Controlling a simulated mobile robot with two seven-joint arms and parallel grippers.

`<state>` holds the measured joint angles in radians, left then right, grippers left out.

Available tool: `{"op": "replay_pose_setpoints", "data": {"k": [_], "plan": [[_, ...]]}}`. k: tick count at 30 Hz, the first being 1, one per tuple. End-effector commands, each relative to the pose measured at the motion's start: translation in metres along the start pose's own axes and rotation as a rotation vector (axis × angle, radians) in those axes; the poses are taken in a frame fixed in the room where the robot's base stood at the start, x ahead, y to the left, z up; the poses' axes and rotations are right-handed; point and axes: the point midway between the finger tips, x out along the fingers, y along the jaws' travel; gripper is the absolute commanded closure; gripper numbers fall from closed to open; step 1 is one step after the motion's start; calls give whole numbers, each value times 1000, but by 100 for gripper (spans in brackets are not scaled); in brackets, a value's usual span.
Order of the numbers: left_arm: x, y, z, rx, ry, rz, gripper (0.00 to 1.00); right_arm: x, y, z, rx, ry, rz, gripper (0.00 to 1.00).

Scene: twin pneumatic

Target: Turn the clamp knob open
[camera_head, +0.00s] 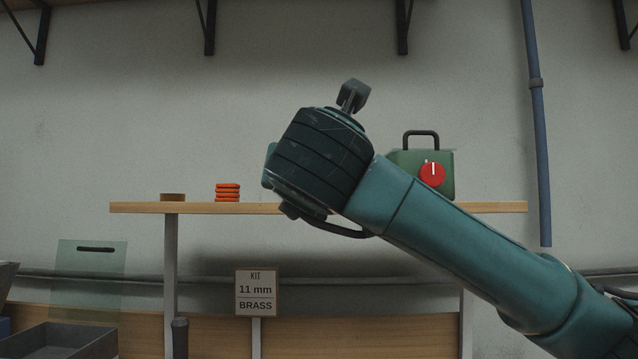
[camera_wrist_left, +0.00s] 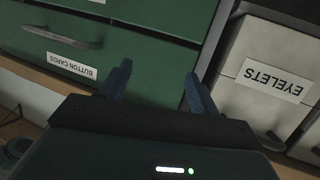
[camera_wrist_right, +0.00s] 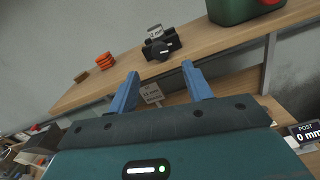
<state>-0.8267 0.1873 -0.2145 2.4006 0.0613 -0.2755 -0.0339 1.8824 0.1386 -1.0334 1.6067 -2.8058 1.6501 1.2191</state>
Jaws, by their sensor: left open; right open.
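A small black device with a round knob (camera_wrist_right: 159,50) stands on a wooden shelf (camera_wrist_right: 212,58) in the right wrist view; it may be the clamp. The head view does not show it, as my right arm covers that part of the shelf. A red dial (camera_head: 432,174) with a white mark faces out from a green box (camera_head: 406,160) with a black handle. My right gripper (camera_wrist_right: 161,86) is open and empty, short of the shelf's front edge and apart from the knob. My left gripper (camera_wrist_left: 158,83) is open and empty, facing green and pale drawers.
A sign reading KIT 11 mm BRASS (camera_head: 256,292) stands below the shelf. Drawers labelled BUTTON CARDS (camera_wrist_left: 72,66) and EYELETS (camera_wrist_left: 270,82) are near my left gripper.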

Motion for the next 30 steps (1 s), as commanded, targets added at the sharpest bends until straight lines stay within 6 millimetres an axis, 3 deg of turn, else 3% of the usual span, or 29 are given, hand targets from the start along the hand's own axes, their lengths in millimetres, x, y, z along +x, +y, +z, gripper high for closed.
{"op": "replay_pose_setpoints", "data": {"k": [6,12,25,30], "plan": [[-8,-3,-14,-29,12,-13,38,47,0,1,-1,5,-3,50],[-9,-3,-16,-42,6,-15,38,74,0,0,-1,3,0,50],[-6,-2,-14,-47,-1,-10,38,84,0,-1,-1,2,2,50],[-6,-2,-14,-47,-2,-10,38,84,0,-1,-1,2,2,64]]}}
